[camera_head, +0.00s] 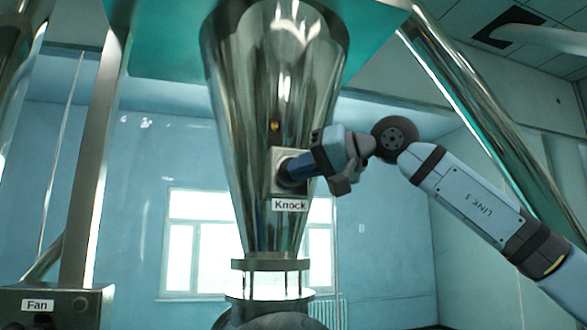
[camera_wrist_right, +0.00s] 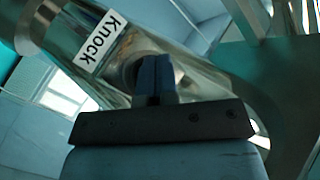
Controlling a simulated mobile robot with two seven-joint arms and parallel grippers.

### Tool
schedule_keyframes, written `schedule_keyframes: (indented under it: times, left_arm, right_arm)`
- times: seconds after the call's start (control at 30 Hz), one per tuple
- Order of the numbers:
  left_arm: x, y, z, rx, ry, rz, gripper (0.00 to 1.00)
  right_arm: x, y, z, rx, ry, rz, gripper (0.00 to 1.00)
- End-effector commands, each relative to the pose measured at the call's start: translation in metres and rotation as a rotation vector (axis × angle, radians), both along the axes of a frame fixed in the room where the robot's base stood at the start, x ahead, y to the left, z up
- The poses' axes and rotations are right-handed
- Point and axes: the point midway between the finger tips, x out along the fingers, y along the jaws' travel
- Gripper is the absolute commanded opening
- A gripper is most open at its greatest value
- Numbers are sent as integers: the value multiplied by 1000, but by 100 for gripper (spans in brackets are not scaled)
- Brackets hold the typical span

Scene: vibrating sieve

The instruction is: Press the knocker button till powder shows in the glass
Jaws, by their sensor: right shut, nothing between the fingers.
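The knocker box (camera_head: 277,184) is a pale plate on the shiny steel cone (camera_head: 235,90), with a "Knock" label (camera_head: 290,205) below it. My right gripper (camera_head: 287,171) is shut and empty, its fingertips at the front of the box. The fingertips cover the button, so I cannot tell whether it is pressed in. In the right wrist view the shut fingers (camera_wrist_right: 155,68) point at a round part beside the "Knock" label (camera_wrist_right: 100,42). The sight glass (camera_head: 270,285) sits between two flanges under the cone and looks clear, with no powder visible. My left gripper is out of view.
A small orange lamp (camera_head: 275,127) sits on the cone above the box. A "Fan" box (camera_head: 60,306) stands at the lower left. Steel legs (camera_head: 95,170) slant down on both sides of the cone. Open room lies behind, with a bright window (camera_head: 195,240).

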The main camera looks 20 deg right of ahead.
Motion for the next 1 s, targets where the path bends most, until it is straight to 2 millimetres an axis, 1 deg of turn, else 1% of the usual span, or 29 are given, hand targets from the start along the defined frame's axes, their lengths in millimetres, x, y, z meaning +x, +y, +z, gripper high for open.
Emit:
schedule_keyframes:
  times: [1.0]
  left_arm:
    - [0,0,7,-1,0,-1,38]
  right_arm:
    - [11,0,0,-1,0,-1,0]
